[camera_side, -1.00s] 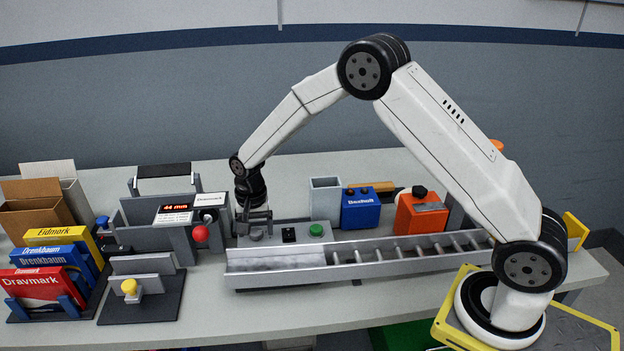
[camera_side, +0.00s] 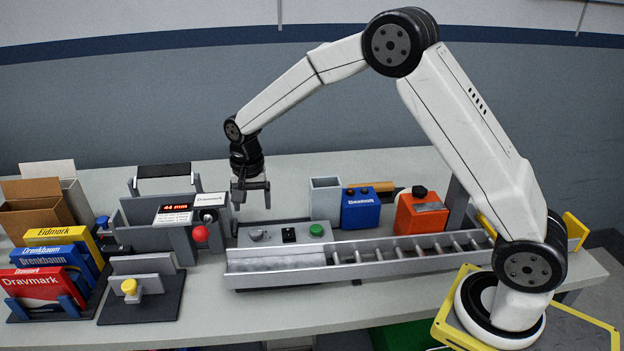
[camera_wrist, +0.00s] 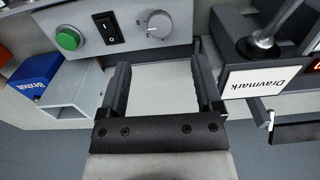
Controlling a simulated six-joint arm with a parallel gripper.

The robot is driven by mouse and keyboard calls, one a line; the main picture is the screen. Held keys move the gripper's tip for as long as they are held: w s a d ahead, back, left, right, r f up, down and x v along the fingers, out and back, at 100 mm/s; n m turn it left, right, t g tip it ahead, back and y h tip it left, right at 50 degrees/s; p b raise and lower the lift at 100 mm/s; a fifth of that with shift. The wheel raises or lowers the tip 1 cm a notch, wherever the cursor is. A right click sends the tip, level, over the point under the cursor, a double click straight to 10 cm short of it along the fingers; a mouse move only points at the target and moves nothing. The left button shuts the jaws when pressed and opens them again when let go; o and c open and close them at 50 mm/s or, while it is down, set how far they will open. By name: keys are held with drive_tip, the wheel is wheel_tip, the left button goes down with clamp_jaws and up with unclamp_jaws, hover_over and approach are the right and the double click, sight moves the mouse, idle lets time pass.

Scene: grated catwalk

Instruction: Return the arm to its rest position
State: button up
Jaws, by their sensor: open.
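My gripper (camera_side: 251,198) is open and empty. In the side view it hangs from the raised arm above the back edge of the grey control box (camera_side: 262,236), beside the grey machine with the red display. In the wrist view my gripper (camera_wrist: 160,75) shows two dark, spread fingers with only pale tabletop between them. The control box (camera_wrist: 190,28) with its green button (camera_wrist: 68,39), black switch (camera_wrist: 108,27) and grey knob (camera_wrist: 158,23) lies just beyond the fingertips.
A metal chute with rollers (camera_side: 370,262) runs along the front. A square grey tube (camera_side: 325,200), a blue box (camera_side: 360,209) and an orange container (camera_side: 420,212) stand to the right. The machine (camera_side: 175,217) with a red ball knob (camera_side: 201,234) and coloured boxes (camera_side: 45,284) stand to the left.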

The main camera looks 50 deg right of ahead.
drive_tip(key=shift+s+r, duration=0.1)
idle(0.3)
drive_tip(key=shift+s+d+r+n, duration=0.15)
drive_tip(key=shift+s+n, duration=0.15)
drive_tip(key=shift+s, duration=0.3)
drive_tip(key=s+d+n+t, duration=0.2)
drive_tip(key=s+n, duration=0.6)
drive_tip(key=s, duration=1.3)
drive_tip(key=shift+d+r+n+t, duration=0.15)
drive_tip(key=shift+d+n+t, duration=0.15)
drive_tip(key=shift+d, duration=0.1)
